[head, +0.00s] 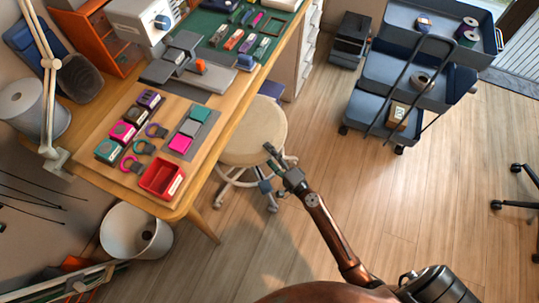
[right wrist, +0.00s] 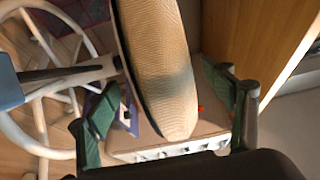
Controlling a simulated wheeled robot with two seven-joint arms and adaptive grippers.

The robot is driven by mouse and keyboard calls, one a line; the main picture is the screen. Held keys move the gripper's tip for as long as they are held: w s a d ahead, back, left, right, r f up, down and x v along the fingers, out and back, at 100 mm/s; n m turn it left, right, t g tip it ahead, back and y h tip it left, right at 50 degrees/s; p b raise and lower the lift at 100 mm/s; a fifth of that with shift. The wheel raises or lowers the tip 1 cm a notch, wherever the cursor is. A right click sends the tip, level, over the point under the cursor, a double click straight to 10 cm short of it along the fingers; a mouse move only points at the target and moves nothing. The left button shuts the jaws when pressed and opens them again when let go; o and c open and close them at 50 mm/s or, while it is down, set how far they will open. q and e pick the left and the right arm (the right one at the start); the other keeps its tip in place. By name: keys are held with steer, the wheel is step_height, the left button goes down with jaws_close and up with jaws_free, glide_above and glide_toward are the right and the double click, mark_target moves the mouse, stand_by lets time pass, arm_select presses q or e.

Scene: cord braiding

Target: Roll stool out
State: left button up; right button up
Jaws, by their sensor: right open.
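The stool has a round beige seat (head: 254,132) and a white base with a foot ring and casters. In the head view it stands at the desk's right edge, its left side partly under the desktop. My right gripper (head: 268,150) is at the seat's near right edge. In the right wrist view the seat (right wrist: 160,65) reaches between the two green-padded fingers (right wrist: 170,105), which are open with gaps on both sides. I cannot tell whether either finger touches it. My left gripper is not in view.
The wooden desk (head: 75,170) holds a red tray (head: 162,179), several small items and a green mat (head: 215,25). A white bin (head: 135,235) stands at its near end. A blue cart (head: 400,75) is at the upper right. The floor right of the stool is clear.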

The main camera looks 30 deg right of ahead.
mark_target(258, 143)
steer(key=w, duration=0.3)
steer(key=w+a, duration=0.1)
steer(key=w, duration=0.3)
steer(key=shift+a+b, duration=0.2)
steer(key=shift+b, duration=0.1)
steer(key=shift+c, duration=0.3)
steer(key=shift+s, duration=0.1)
jaws_close()
